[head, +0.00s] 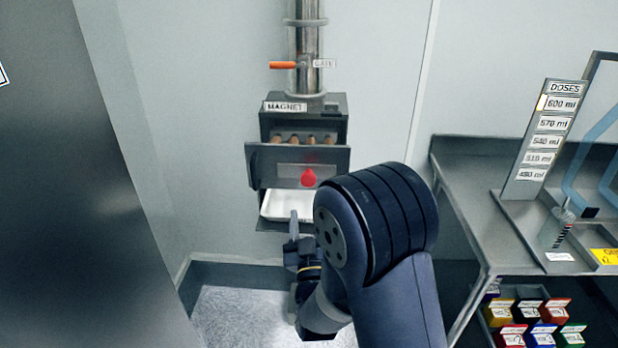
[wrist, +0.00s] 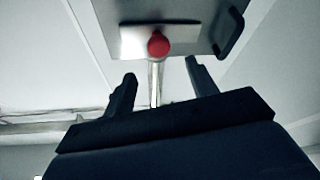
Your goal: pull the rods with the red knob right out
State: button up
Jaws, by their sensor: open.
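The red knob (head: 309,178) stands out from the front plate (head: 262,164) of the dark box labelled MAGNET (head: 333,122). Several brownish rod ends (head: 312,140) show in the opening above the plate. In the wrist view the red knob (wrist: 158,45) is on the plate (wrist: 202,32), beyond the fingertips and roughly between their lines. A pale upright bar shows below the knob; I cannot tell what it is. My gripper (head: 294,218) is open and empty, below and a little left of the knob in the head view; its two fingers are apart in the wrist view (wrist: 160,70).
A white tray (head: 272,208) lies under the plate, close to my gripper. A steel pipe (head: 309,42) with an orange handle (head: 282,65) labelled GATE rises above the box. A grey bench (head: 462,185) with a DOSES sign (head: 545,130) stands at right.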

aim_at(308, 181)
jog(key=p+x, duration=0.3)
jog(key=x, duration=0.5)
jog(key=shift+w+r, duration=0.25)
jog(key=shift+r, duration=0.05)
jog(key=shift+x, duration=0.8)
jog(key=shift+f, duration=0.1)
grip_shut()
